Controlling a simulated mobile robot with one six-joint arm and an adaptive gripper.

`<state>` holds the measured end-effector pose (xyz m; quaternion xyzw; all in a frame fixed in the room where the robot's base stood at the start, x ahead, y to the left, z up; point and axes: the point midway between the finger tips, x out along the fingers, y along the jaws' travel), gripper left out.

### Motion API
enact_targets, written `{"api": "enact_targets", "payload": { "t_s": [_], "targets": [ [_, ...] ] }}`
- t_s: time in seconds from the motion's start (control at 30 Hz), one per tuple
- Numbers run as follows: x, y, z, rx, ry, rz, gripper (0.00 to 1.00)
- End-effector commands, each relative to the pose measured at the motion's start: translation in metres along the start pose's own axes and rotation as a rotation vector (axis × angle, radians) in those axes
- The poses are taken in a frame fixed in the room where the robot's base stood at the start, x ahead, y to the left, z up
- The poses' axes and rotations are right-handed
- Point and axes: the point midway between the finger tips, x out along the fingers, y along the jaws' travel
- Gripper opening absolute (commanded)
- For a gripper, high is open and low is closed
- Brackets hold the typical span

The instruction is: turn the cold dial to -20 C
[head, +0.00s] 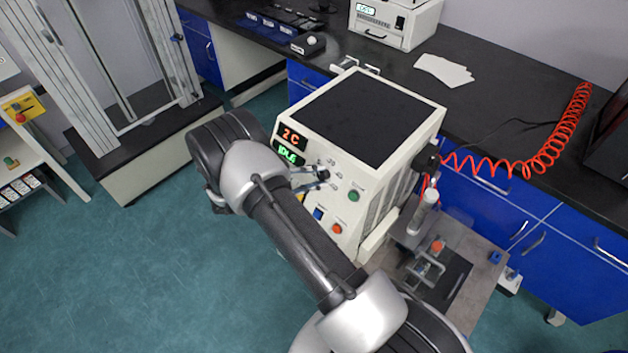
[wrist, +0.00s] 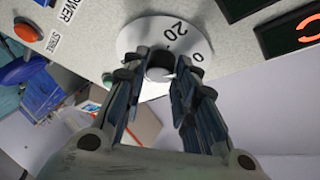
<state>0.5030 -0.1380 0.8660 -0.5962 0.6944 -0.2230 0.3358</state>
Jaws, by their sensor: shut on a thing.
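The cold dial (wrist: 150,35) is a white disc on the machine's pale front panel, with "20" and "0" visible on its rim in the wrist view. Its dark central knob (wrist: 160,64) sits between my fingertips. My gripper (wrist: 161,72) is shut on this knob. In the head view my gripper (head: 318,178) reaches the panel from the left, and the fingers and arm hide most of the dial. The red display (head: 291,137) reads "2 C". The green display (head: 288,154) below it seems to read "IDLE".
A green button (head: 354,196), an orange button (head: 337,228) and a blue switch (head: 318,214) lie close to my gripper on the panel. A fixture with a cylinder (head: 424,210) stands right of the machine. Open floor (head: 180,260) lies to the left.

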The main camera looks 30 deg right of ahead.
Motion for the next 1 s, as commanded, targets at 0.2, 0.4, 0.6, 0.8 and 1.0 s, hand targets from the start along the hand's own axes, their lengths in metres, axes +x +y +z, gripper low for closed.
{"api": "enact_targets", "payload": {
  "t_s": [0.2, 0.4, 0.6, 0.8, 1.0],
  "targets": [
    [0.0002, -0.0028, -0.0005, 0.186, -0.009, 0.096, 0.03],
    [0.0004, -0.0056, -0.0018, 0.355, -0.018, 0.183, 0.03],
    [0.0010, -0.0077, -0.0036, 0.523, -0.025, 0.268, 0.03],
    [0.0014, -0.0094, -0.0050, 0.679, -0.033, 0.347, 0.03],
    [0.0022, -0.0099, -0.0062, 0.806, -0.037, 0.412, 0.03]
  ]
}}
